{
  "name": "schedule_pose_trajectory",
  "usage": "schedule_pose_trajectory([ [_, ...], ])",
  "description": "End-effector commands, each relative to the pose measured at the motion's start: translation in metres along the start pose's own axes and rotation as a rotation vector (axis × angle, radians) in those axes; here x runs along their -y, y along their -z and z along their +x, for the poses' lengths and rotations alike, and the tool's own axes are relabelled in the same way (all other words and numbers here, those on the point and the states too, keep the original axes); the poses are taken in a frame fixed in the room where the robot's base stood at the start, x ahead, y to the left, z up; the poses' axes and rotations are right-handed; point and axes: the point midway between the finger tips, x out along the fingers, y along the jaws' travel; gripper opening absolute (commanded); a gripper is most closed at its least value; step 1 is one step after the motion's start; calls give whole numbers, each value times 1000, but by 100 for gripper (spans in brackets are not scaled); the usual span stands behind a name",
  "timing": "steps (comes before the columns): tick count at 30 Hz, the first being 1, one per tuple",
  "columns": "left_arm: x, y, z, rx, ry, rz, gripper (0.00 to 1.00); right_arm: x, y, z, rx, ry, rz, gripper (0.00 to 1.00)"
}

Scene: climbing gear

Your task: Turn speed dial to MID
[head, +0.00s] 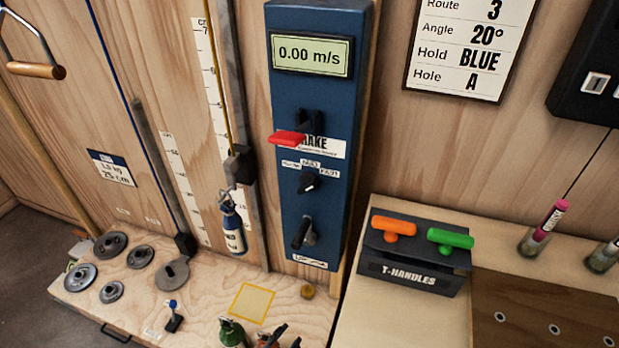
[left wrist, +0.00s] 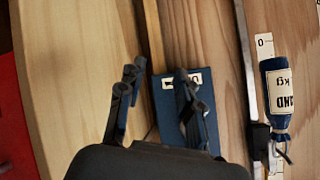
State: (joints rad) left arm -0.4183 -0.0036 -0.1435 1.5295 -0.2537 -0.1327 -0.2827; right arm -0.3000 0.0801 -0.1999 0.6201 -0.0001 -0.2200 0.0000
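The speed dial (head: 307,182) is a small black knob with a white mark, midway down the blue control panel (head: 284,100). Three small white labels sit around its top; their text and its exact setting are too small to tell. In the left wrist view the lower part of the blue panel (left wrist: 164,105) shows between and behind my fingers, and the dial is not identifiable. My left gripper (left wrist: 158,80) is open and empty, its two dark fingers apart. My right gripper is not in view.
Above the dial is a red brake lever (head: 287,138); below it is a black lever (head: 302,234). The display (head: 311,54) reads 0.00 m/s. A T-handle box (head: 415,265) stands right. Green and red items (head: 232,332) stand below.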

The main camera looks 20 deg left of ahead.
Motion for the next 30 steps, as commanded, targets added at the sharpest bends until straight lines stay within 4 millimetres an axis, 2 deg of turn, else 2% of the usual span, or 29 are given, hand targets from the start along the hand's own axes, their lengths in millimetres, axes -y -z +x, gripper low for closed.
schedule_pose_trajectory([
  [1, 29, 51, -16, -77, 55, 34, 35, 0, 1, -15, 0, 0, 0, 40],
  [3, 64, 106, -37, -168, 132, 89, 35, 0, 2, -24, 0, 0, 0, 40],
  [6, 107, 171, -71, -275, 240, 160, 35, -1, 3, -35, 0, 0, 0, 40],
  [10, 147, 228, -112, -366, 351, 225, 35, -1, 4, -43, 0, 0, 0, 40],
  [13, 164, 251, -131, -402, 402, 255, 35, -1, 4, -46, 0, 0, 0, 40],
  [17, 172, 262, -136, -417, 426, 268, 35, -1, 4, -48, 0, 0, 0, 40],
  [23, 182, 275, -116, -419, 426, 268, 35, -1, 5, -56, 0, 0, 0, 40],
  [30, 198, 297, -74, -418, 425, 267, 35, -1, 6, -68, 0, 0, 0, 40],
])
